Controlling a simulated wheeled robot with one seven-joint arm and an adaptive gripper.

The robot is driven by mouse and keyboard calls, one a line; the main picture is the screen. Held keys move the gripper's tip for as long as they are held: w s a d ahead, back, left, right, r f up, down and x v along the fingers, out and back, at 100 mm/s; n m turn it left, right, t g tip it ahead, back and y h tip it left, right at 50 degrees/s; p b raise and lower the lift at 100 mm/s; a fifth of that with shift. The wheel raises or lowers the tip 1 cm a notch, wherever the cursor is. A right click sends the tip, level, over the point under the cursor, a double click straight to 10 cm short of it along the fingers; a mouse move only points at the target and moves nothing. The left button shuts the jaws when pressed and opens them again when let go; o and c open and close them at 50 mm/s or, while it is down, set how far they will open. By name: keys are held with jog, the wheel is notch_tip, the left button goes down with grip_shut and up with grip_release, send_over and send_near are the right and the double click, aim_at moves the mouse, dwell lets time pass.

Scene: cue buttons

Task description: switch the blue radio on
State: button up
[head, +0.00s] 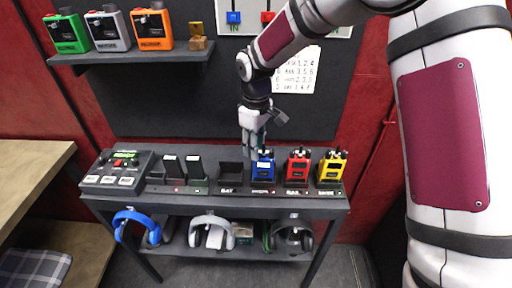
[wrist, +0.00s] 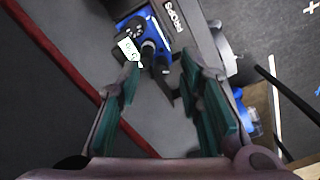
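The blue radio (head: 263,168) stands upright in a black holder on the console shelf, left of the red radio (head: 297,167) and the yellow radio (head: 331,168). My gripper (head: 252,150) hangs just above and slightly left of the blue radio. In the wrist view my gripper (wrist: 160,72) is open and empty, and the blue radio (wrist: 154,50) shows beyond and between the fingertips. Its top carries dark knobs and a pale tag (wrist: 130,49). The fingers look close to the radio; I cannot tell whether they touch it. Whether the radio is on cannot be seen.
An empty black slot (head: 231,174) is left of the blue radio, then two dark handsets (head: 184,168) and a button box (head: 117,172). A wall shelf (head: 130,57) holds green, grey and orange devices. A written sheet (head: 297,72) is on the wall.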

notch_tip(320, 180, up, 11)
dwell(0.4)
jog(key=shift+c, duration=0.3)
